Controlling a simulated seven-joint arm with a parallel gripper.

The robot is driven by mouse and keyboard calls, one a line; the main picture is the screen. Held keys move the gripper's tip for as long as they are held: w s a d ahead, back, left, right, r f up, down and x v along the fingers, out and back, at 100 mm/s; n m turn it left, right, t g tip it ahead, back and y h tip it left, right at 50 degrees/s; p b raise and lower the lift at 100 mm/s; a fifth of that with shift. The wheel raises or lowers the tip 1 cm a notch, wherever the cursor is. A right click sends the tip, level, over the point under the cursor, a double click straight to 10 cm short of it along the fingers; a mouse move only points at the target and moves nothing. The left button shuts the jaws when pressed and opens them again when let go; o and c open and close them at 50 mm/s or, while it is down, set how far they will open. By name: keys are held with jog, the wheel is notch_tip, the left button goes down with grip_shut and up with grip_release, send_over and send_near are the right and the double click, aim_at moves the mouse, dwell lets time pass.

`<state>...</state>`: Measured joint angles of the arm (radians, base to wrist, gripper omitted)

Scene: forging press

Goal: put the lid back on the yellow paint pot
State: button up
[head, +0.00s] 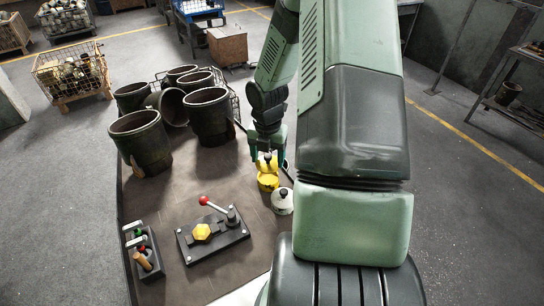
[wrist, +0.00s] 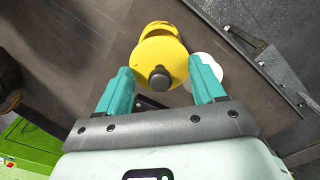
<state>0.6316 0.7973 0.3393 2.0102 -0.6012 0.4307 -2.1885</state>
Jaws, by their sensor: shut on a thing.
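The yellow paint pot (head: 268,184) stands near the right edge of the dark table in the head view. Its yellow body also shows past the lid in the wrist view (wrist: 161,29). The round yellow lid (wrist: 158,56) with a dark knob is between the fingers of my gripper (wrist: 163,72), which is shut on it. In the head view my gripper (head: 267,155) points down and holds the lid (head: 266,165) over the pot, with the lid offset from the pot in the wrist view. I cannot tell whether lid and pot touch.
A white pot (head: 282,202) stands close beside the yellow one. A black fixture (head: 215,238) with a red-knobbed lever and yellow piece is front left, beside a tool holder (head: 144,252). Several large dark cylinders (head: 142,146) crowd the table's back.

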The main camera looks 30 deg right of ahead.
jog(key=shift+f, duration=2.45)
jog(key=shift+f, duration=0.1)
dwell(0.4)
jog(key=o, duration=1.1)
jog(key=shift+o, duration=0.2)
jog(key=shift+r, duration=3.55)
grip_shut()
